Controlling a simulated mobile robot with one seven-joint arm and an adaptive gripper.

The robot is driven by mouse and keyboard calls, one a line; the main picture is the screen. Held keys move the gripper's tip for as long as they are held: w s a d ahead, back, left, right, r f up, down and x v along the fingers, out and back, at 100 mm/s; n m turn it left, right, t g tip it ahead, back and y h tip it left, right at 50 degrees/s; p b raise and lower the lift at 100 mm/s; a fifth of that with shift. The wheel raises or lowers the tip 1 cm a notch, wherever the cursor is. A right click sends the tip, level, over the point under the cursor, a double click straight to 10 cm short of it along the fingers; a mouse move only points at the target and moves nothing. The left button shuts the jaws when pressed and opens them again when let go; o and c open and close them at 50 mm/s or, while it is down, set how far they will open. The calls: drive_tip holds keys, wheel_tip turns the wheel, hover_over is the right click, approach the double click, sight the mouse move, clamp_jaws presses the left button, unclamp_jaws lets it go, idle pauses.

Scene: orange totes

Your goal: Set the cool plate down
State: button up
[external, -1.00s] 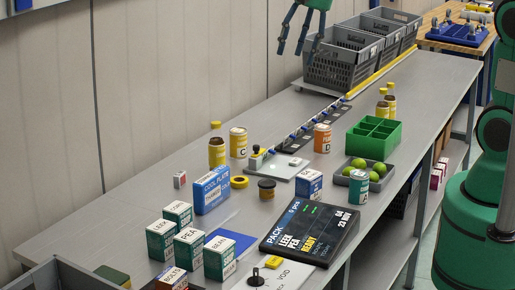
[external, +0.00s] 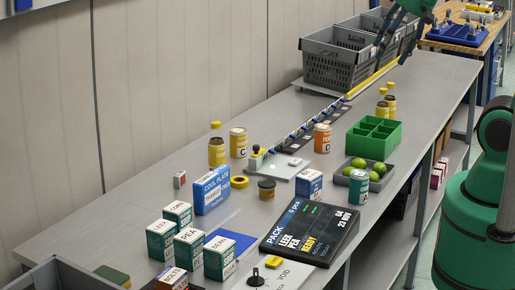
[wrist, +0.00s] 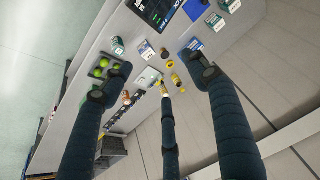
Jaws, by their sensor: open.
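The cool plate is a blue box with a white label reading COOL PLATE (external: 211,191). It stands upright on the grey bench, left of the middle, apart from my gripper. My gripper (external: 391,54) is at the top right of the external view, high above the far end of the bench near the grey crates. Its fingers are spread and nothing is between them. In the wrist view the fingers of my gripper (wrist: 160,78) are wide apart over the bench, with a blue box, likely the cool plate (wrist: 194,44), small and far below.
Several green-and-white boxes (external: 188,248) stand at the near left. A dark display panel (external: 310,232) lies at the front edge. Jars, a green divided tray (external: 373,138) and a grey tray of limes (external: 364,172) fill the middle. Grey crates (external: 338,66) stand at the back.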

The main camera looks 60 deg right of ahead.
drive_tip(key=s, duration=0.1)
drive_tip(key=s+f+n, duration=0.1)
drive_tip(key=s, duration=0.1)
drive_tip(key=shift+d, duration=0.15)
drive_tip(key=shift+w, duration=0.1)
wheel_tip(320, 180, down, 8)
drive_tip(key=b, duration=0.8)
drive_tip(key=shift+o, duration=0.2)
drive_tip(key=shift+r, duration=0.1)
idle(0.9)
